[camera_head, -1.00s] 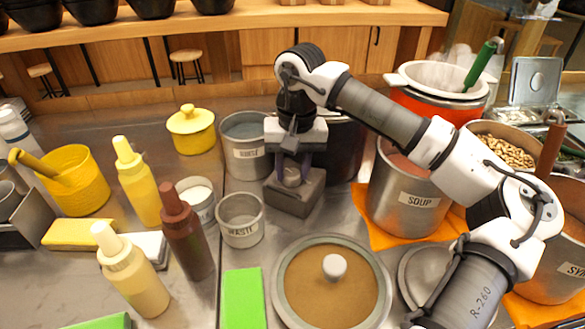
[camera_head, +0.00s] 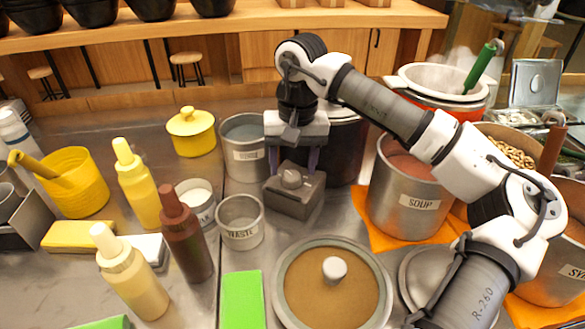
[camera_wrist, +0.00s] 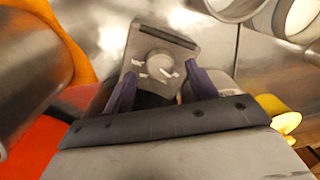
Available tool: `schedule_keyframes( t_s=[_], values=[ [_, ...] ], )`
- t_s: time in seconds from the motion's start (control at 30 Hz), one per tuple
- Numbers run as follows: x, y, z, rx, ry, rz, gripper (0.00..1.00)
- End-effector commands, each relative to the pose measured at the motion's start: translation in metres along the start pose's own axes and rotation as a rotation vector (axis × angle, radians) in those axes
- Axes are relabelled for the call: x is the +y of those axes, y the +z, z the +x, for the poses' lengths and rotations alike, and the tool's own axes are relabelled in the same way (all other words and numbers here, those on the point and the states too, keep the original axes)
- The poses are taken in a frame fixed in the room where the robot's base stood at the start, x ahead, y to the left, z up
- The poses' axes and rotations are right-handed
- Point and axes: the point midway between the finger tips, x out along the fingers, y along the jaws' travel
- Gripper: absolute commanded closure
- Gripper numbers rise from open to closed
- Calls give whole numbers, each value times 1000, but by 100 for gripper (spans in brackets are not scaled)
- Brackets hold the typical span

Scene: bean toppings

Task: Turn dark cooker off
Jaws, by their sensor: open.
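The dark cooker (camera_head: 345,152) stands behind my gripper, partly hidden by it and my arm. In front of it is a grey control box (camera_head: 292,203) with a round grey knob (camera_head: 291,178) on its sloped face. The wrist view shows the box (camera_wrist: 150,37) and the knob (camera_wrist: 159,65) with small white marks around it. My gripper (camera_head: 297,165) is open and empty, its purple fingers spread on both sides just above and behind the knob. In the wrist view the fingers (camera_wrist: 160,75) flank the knob without visible contact.
A waste tin (camera_head: 240,236) and another labelled grey tin (camera_head: 245,165) stand close left of the box. A soup pot (camera_head: 405,215) on an orange cloth is at the right. A lidded round pot (camera_head: 300,300) is in front. Bottles (camera_head: 184,240) crowd the left.

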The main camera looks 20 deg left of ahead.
Motion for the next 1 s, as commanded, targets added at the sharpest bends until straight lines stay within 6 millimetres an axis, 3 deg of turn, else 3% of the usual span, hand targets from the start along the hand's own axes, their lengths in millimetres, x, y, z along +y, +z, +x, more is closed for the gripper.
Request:
schedule_keyframes(
  t_s=[0.3, 0.5, 0.7, 1.0],
  values=[
    [-1, 0, -72, 3, 1, 1, 43],
    [-1, 0, -106, 2, 0, 0, 43],
    [0, 0, -119, 0, 0, 0, 43],
    [0, 0, -120, 0, 0, 0, 43]
  ],
)
